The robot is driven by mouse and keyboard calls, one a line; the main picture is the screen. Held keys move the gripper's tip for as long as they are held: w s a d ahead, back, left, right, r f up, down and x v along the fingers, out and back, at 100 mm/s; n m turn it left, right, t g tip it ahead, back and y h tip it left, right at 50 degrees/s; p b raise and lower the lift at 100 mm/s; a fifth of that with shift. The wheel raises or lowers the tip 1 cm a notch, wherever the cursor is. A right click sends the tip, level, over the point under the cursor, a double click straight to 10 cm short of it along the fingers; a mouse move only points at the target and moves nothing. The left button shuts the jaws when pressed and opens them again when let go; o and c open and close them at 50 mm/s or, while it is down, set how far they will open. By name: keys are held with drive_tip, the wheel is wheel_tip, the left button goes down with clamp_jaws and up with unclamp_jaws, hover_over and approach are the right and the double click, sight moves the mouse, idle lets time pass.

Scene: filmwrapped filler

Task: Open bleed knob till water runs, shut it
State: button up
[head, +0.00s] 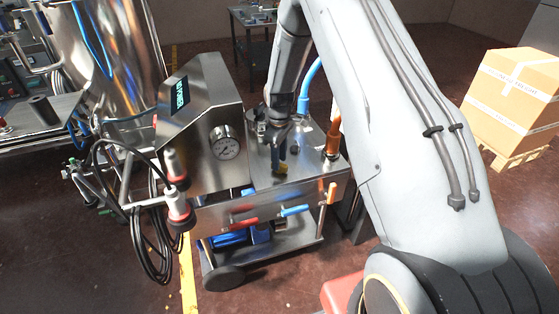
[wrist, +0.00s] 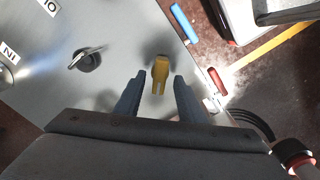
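A yellow knob-like piece (wrist: 160,76) stands on the flat metal top of the cart in the wrist view. I take it as the bleed knob, though no label on it can be read. My gripper (wrist: 159,78) is open, with one grey finger on each side of the piece and gaps visible on both sides. I cannot tell how high the fingertips are. I see no running water.
A dark knob with a metal lever (wrist: 88,60) sits left of my fingers. A gauge (head: 224,142) is on the sloped housing. Cables hang at the left; a carton (head: 515,95) stands right.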

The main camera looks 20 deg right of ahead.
drive_tip(key=shift+f, duration=0.85)
drive_tip(key=shift+c, duration=0.2)
clamp_jaws()
